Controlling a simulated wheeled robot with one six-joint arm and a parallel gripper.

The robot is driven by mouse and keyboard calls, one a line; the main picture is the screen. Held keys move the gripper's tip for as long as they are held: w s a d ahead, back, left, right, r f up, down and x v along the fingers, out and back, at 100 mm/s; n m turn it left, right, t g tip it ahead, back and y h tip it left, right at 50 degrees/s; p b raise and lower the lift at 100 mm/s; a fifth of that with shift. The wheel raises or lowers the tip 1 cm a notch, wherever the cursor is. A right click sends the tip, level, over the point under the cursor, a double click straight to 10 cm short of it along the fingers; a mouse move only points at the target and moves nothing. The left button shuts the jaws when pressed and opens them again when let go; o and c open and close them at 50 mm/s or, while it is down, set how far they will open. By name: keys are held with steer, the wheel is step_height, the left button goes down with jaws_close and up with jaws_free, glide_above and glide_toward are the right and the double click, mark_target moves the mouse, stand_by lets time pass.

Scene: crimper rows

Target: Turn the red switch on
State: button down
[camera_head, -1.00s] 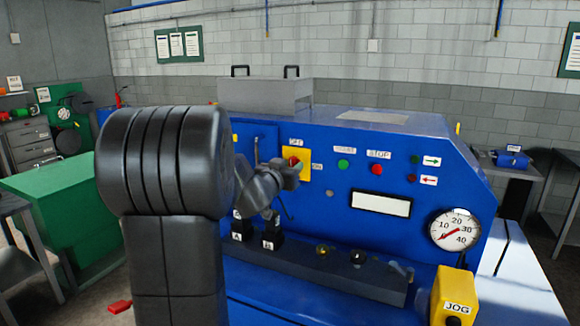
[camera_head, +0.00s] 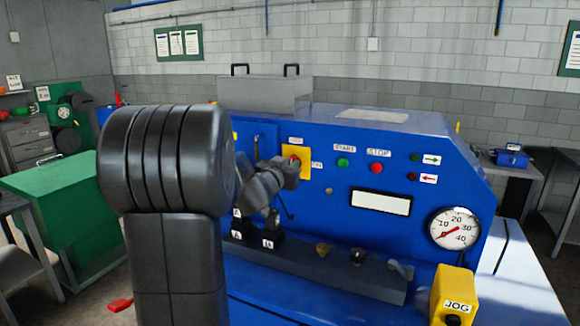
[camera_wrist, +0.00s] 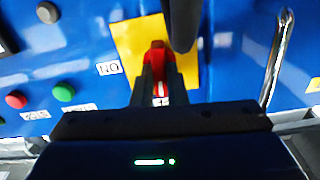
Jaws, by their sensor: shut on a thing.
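The red switch (camera_head: 295,162) is on a yellow plate (camera_head: 304,153) on the blue machine's front panel, mostly hidden behind my gripper (camera_head: 288,172) in the head view. An ON label (camera_head: 317,164) is just right of the plate, and a small label is above it. In the wrist view, my gripper (camera_wrist: 158,68) has both dark fingers closed around the red switch (camera_wrist: 158,50) over the yellow plate (camera_wrist: 130,42). The ON label (camera_wrist: 109,68) appears upside down at left. A dark bar covers part of the red behind it. The exact switch angle is unclear.
Green START (camera_head: 343,163) and red STOP (camera_head: 377,168) buttons are right of the plate. A bent metal handle (camera_wrist: 277,62) stands out at right in the wrist view. Below the panel is a ledge with knobs (camera_head: 358,256). A yellow JOG box (camera_head: 453,285) is at lower right.

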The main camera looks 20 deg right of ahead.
steer(key=shift+s+d+f+m+b, duration=0.1)
steer(key=shift+m+b, duration=0.75)
steer(key=shift+m, duration=1.95)
steer(key=shift+s+f+m+b, duration=0.1)
steer(key=shift+m+b, duration=0.7)
steer(key=shift+m, duration=2)
steer(key=shift+d+f+m+b, duration=0.1)
steer(key=shift+m+b, duration=0.75)
steer(key=shift+m, duration=1.95)
steer(key=c, duration=1.4)
jaws_free()
steer(key=shift+c, duration=0.2)
steer(key=shift+a, duration=0.1)
steer(key=b+v, duration=0.1)
steer(key=v, duration=1.2)
steer(key=shift+s+a, duration=0.3)
